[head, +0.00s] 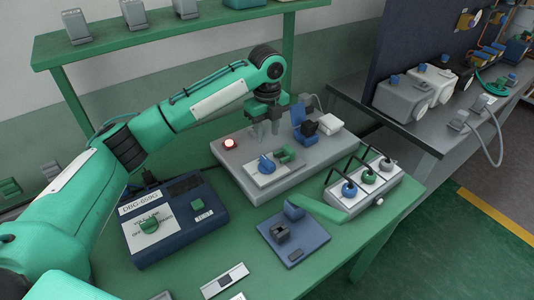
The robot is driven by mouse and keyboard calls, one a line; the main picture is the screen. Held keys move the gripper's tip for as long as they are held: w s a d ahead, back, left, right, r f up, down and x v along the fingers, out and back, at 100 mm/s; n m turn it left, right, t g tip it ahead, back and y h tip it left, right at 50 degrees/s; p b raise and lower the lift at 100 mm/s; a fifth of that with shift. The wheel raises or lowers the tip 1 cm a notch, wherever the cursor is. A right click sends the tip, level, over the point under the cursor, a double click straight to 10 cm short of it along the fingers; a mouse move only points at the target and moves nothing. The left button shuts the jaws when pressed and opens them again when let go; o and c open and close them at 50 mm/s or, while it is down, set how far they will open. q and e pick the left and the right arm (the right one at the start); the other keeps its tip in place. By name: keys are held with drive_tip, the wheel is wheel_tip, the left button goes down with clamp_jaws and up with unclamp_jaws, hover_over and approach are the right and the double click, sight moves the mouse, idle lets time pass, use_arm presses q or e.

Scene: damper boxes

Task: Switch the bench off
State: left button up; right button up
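My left gripper (265,133) points down above the back of the grey box, right of the red lamp. Its fingers look apart with nothing between them. Whether the tips touch the box is hard to tell. My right gripper is out of view.
A white block (391,185) with several coloured knobs and black levers stands right of the grey box. A shelf (150,40) spans the back. A grey table (410,140) stands at right.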

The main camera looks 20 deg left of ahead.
sight(267, 160)
use_arm(q)
wheel_tip(267, 160, down, 10)
drive_tip(key=shift+r+p, duration=0.1)
drive_tip(key=shift+p, duration=0.35)
drive_tip(key=shift+w+f, duration=0.1)
drive_tip(key=shift+f, duration=0.4)
drive_tip(key=shift+a+f, duration=0.1)
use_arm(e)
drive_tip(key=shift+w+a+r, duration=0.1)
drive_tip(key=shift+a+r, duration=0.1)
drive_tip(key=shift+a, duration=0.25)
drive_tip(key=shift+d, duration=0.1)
